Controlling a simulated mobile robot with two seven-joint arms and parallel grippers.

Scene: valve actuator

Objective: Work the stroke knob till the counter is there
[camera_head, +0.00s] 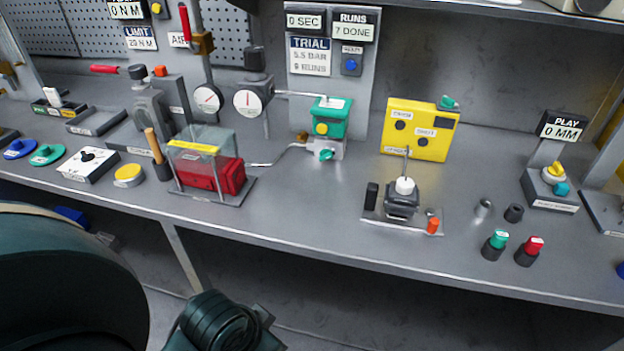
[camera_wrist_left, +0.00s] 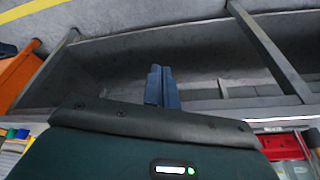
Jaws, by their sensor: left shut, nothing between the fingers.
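The runs counter (camera_head: 353,25) on the upright panel reads 7 DONE, beside a 0 SEC display (camera_head: 304,22). The trial card (camera_head: 310,56) below shows 5.5 BAR and a number of runs that looks like 9. A green block with a yellow button (camera_head: 321,128) stands in front of the panel, with a teal knob (camera_head: 327,155) low on its front. I cannot tell which part is the stroke knob; the small labels are unreadable. My left gripper (camera_wrist_left: 161,72) is shut and empty in the left wrist view, away from these parts. My right gripper is out of view.
A clear guard over a red block (camera_head: 215,176) stands left of the green block. A yellow box (camera_head: 418,130) and a small black fixture (camera_head: 402,202) stand to its right. Green (camera_head: 495,244) and red (camera_head: 530,250) capped posts are near the front edge. The bench front is partly clear.

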